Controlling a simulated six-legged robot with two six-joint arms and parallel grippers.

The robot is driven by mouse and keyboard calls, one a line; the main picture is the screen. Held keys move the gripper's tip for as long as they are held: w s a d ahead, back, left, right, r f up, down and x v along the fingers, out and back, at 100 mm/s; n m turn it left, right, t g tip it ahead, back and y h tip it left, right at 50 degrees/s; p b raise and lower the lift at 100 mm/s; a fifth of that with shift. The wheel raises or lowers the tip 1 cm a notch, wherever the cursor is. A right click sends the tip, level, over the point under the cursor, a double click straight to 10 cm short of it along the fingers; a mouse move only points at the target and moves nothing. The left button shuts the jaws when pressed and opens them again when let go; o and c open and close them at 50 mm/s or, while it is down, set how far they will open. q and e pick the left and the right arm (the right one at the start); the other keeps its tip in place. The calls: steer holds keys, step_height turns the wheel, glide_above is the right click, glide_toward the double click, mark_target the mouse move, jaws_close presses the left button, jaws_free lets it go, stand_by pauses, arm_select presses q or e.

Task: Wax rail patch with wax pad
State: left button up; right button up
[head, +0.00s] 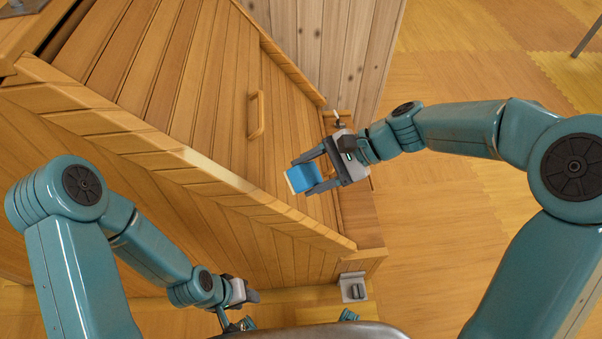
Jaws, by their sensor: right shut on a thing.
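The wax pad (301,177) is a blue block with a pale edge. My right gripper (313,174) is shut on it and holds it over the slatted wooden surface, near its right side. From this angle I cannot tell whether the pad touches the wood. The wooden rail (270,201) runs diagonally from upper left to lower right. A paler, shinier patch (205,164) shows on the rail, left of the pad and apart from it. My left gripper (236,319) is low in the view, partly hidden, and its fingers are hard to make out.
A wooden handle (257,115) stands up from the slatted surface. A small grey metal fitting (353,287) sits at the lower right corner. A vertical plank wall (330,45) rises behind. Open wooden floor (440,240) lies to the right.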

mark_target(263, 196)
steer(key=shift+f, duration=0.1)
steer(key=shift+b+x, duration=1.9)
steer(key=shift+x, duration=1.55)
steer(key=shift+b+x, duration=0.55)
steer(key=shift+x, duration=0.45)
